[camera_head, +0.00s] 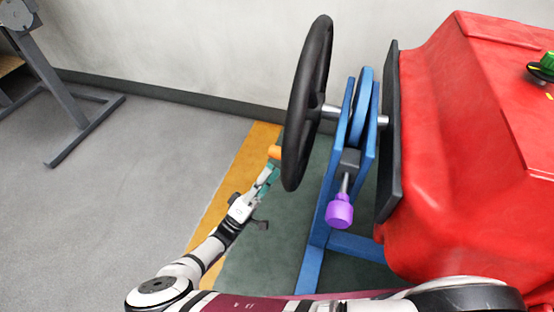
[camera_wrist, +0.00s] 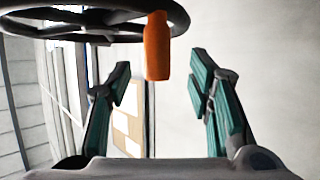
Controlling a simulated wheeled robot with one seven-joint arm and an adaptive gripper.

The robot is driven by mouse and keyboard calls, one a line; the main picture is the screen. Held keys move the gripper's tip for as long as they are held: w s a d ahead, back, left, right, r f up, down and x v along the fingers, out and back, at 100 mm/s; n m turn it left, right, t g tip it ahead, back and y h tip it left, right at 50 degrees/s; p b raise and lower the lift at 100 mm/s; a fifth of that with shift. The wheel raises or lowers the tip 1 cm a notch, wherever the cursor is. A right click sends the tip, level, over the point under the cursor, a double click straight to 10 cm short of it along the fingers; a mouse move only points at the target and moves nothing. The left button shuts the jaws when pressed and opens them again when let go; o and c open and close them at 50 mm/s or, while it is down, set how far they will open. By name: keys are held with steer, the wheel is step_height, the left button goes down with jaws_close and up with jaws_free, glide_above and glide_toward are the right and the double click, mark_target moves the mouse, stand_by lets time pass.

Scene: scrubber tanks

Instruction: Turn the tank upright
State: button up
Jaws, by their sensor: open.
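The red tank (camera_head: 455,130) fills the right of the head view, carried beside a blue stand (camera_head: 312,258). A black handwheel (camera_head: 308,105) sits on a shaft at the left of the stand. Its orange handle (camera_head: 274,152) sticks out at the wheel's lower left edge. My gripper (camera_head: 267,175) is open, just below the handle. In the wrist view the orange handle (camera_wrist: 157,45) hangs from the wheel rim (camera_wrist: 90,37), in line with the gap between my two green-padded fingers. I see no finger touching it. A purple knob (camera_head: 340,211) sits on the stand.
Dark green floor with an orange border strip (camera_head: 225,190) lies under the stand. A grey metal stand (camera_head: 70,95) is at the far left, with clear grey floor between. A pale wall is behind. A green knob (camera_head: 546,63) sits on the tank.

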steer(key=v, duration=0.4)
steer(key=shift+s+a+f, duration=0.15)
steer(key=shift+a+f, duration=0.05)
stand_by(0.4)
